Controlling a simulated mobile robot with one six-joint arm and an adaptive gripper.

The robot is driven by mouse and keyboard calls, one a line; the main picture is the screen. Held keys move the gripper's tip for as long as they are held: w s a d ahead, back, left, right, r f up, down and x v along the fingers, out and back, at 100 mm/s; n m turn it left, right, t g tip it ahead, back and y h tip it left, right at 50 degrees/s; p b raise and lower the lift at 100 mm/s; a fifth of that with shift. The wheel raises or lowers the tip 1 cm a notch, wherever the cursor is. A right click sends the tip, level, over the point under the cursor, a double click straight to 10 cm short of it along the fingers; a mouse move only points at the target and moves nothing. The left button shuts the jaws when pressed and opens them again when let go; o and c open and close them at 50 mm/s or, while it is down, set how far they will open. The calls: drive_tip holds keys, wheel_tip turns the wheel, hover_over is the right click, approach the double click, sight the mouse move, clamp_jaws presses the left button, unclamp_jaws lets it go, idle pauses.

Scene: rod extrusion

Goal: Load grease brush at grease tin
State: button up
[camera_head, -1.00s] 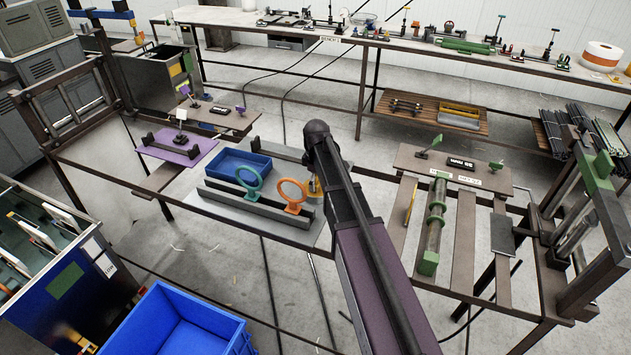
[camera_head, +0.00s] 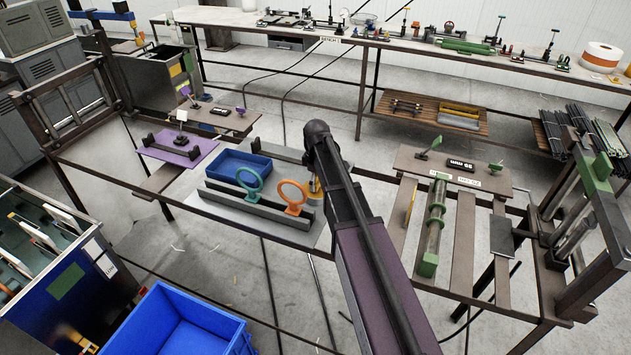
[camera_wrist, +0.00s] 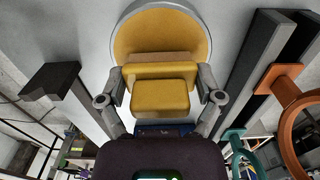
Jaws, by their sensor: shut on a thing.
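The grease tin (camera_wrist: 160,32) is round, with a grey rim and yellow inside. It fills the top of the wrist view. My gripper (camera_wrist: 161,82) has its two grey fingers shut on a yellow block-shaped part of the grease brush (camera_wrist: 160,97). The brush lies over the near side of the tin in this view. In the head view, my arm covers the gripper and most of the tin; only a small yellow patch (camera_head: 314,187) shows beside the arm.
An orange ring (camera_head: 291,195) and a teal ring (camera_head: 249,183) stand by dark rails left of my arm. A blue tray (camera_head: 239,166) lies behind them. The orange ring and rail also show at the right of the wrist view (camera_wrist: 285,82). A green-ended cylinder (camera_head: 435,222) lies to the right.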

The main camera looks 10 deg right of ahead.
drive_tip(key=shift+r+p, duration=2.95)
drive_tip(key=shift+r, duration=0.2)
drive_tip(key=shift+f, duration=0.1)
drive_tip(key=shift+f+b, duration=0.9)
drive_tip(key=shift+b, duration=0.15)
